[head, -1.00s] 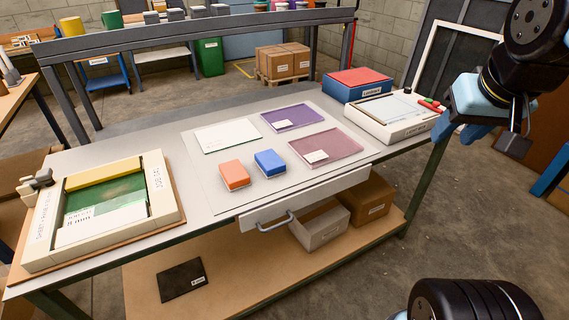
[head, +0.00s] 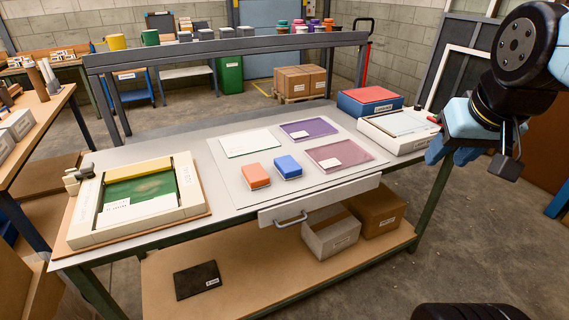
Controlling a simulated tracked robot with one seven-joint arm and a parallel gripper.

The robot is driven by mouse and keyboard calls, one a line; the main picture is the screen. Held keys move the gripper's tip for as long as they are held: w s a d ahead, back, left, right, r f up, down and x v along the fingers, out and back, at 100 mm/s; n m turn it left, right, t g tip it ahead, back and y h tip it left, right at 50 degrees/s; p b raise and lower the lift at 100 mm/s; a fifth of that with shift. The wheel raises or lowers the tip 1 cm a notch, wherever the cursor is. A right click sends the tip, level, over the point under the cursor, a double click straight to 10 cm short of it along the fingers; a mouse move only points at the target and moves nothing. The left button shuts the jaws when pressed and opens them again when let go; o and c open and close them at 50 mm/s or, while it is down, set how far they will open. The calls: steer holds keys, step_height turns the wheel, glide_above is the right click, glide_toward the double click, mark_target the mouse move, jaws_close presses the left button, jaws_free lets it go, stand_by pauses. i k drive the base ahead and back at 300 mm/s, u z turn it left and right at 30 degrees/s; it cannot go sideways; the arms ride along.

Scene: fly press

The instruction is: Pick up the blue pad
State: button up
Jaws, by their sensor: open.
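The blue pad (head: 288,167) is a small block with a pale base. It lies on the light mat (head: 225,180) in the middle of the workbench, just right of an orange pad (head: 256,176). A gap separates the two pads. My gripper (head: 468,160) is at the right of the head view, beyond the right end of the bench and well apart from the blue pad. It is open, and nothing shows between its fingers.
Purple (head: 308,130), mauve (head: 340,156) and white (head: 249,143) sheets lie around the pads. A framed screen (head: 140,197) is at left. A lightbox (head: 398,131) and blue-red box (head: 369,100) stand at right. A raised grey rail (head: 230,49) runs along the back.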

mark_target(287, 167)
steer(key=i, duration=0.85)
steer(key=z, duration=0.05)
